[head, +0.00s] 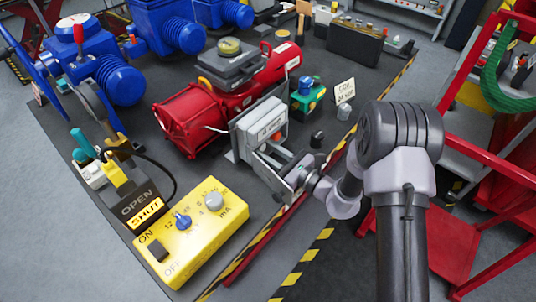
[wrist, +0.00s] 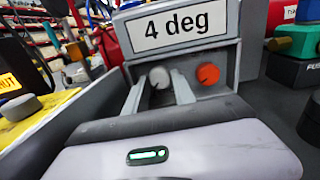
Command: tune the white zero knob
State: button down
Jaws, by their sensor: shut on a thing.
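The white zero knob (wrist: 160,77) is on the front of a grey box (wrist: 237,25) with a "4 deg" display (wrist: 178,27). My gripper (wrist: 159,92) reaches in from the front in the wrist view, with one finger on each side of the white knob, shut on it. An orange-red knob (wrist: 208,73) sits just right of the fingers, apart from them. In the head view the grey box (head: 262,126) stands at the centre and my gripper (head: 272,160) is at its front face. The white knob is hidden there.
A yellow box (head: 195,240) with a blue knob (head: 183,221), a grey-white knob (head: 214,201) and a dark switch (head: 158,250) lies front left. A red actuator (head: 190,118) is behind the grey box. A green-and-yellow device (head: 307,95) and dark small parts stand to the right.

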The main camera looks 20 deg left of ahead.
jog(key=n+b, duration=0.1)
jog(key=n, duration=0.1)
jog(key=n+b, duration=0.1)
jog(key=b, duration=0.1)
jog(key=n+b, duration=0.1)
jog(key=n, duration=0.1)
jog(key=shift+f+n+b, duration=0.3)
jog(key=shift+r+n+b, duration=0.15)
jog(key=shift+n+b, duration=0.95)
jog(key=shift+n, duration=0.6)
jog(key=c, duration=1.3)
grip_release()
jog(key=shift+r, duration=0.1)
